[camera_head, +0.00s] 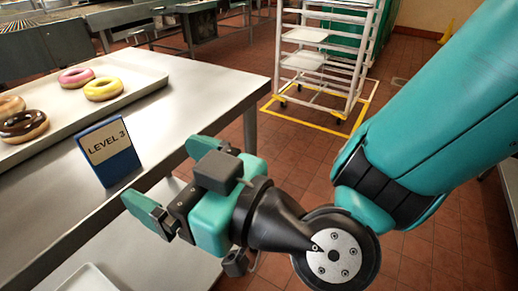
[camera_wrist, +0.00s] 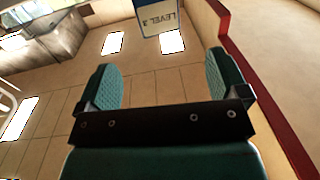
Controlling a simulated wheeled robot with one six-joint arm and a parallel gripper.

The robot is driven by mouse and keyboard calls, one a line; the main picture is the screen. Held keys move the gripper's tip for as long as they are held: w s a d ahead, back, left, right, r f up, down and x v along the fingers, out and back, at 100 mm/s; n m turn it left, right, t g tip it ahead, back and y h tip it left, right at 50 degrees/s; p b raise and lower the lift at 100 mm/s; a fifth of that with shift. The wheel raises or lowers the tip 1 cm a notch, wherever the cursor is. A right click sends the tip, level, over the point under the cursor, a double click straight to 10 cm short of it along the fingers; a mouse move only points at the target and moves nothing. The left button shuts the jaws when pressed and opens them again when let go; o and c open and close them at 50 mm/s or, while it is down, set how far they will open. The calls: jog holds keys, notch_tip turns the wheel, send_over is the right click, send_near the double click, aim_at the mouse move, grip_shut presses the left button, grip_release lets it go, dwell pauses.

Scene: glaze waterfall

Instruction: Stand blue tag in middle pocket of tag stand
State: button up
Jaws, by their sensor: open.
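A blue-edged card (camera_head: 107,149) reading "LEVEL 3" stands upright, slightly tilted, near the right edge of the metal table in the head view. I cannot tell if it is the blue tag. In the wrist view the card (camera_wrist: 156,18) shows upside down at the top, beyond the fingers. My gripper (camera_head: 170,180) is to the right of the card, apart from it. In the wrist view my gripper (camera_wrist: 164,78) has its two fingers spread with nothing between them. I see no stand with pockets in either view.
The metal table (camera_head: 200,95) holds a tray (camera_head: 70,118) with several doughnuts at the left. A lower shelf (camera_head: 165,255) lies under the table. A white wheeled rack (camera_head: 325,60) stands on the tiled floor behind.

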jog(key=d+f+m+g+h, duration=0.2)
jog(key=d+g+h, duration=0.4)
jog(key=d, duration=1.4)
jog(key=w+m+h, duration=0.1)
jog(key=h, duration=0.2)
jog(key=shift+f+m+h, duration=0.15)
jog(key=shift+m+h, duration=0.25)
jog(key=d, duration=0.1)
jog(key=s+d+m+h, duration=0.1)
jog(key=d, duration=0.1)
jog(key=s+d+m+g+h, duration=0.1)
jog(key=d, duration=0.1)
jog(key=shift+d, duration=0.25)
jog(key=c, duration=0.4)
jog(key=shift+d, duration=0.15)
jog(key=c, duration=0.6)
